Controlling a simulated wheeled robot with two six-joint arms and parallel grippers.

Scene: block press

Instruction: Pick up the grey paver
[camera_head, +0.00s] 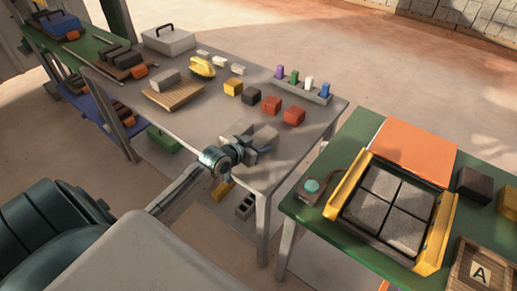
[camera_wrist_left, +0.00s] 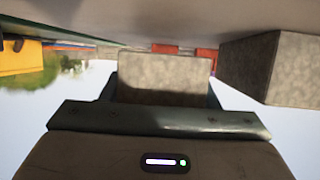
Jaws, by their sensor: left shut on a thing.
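My left gripper (camera_head: 256,146) reaches over the near right part of the grey table and is shut on a grey paver (camera_head: 266,132). In the left wrist view the paver (camera_wrist_left: 165,80) sits between the fingers, its broad face showing. The gripper partly hides the paver in the head view, so I cannot tell whether it touches the tabletop. A second grey block (camera_wrist_left: 250,65) stands close on the right in the left wrist view. My right gripper is not in view.
On the grey table (camera_head: 180,110) are yellow, dark and red blocks (camera_head: 271,105), a peg rack (camera_head: 310,95), a wooden board (camera_head: 173,96) and a yellow tool (camera_head: 201,67). A green table (camera_head: 340,148) on the right carries a yellow-sided press tray (camera_head: 348,183).

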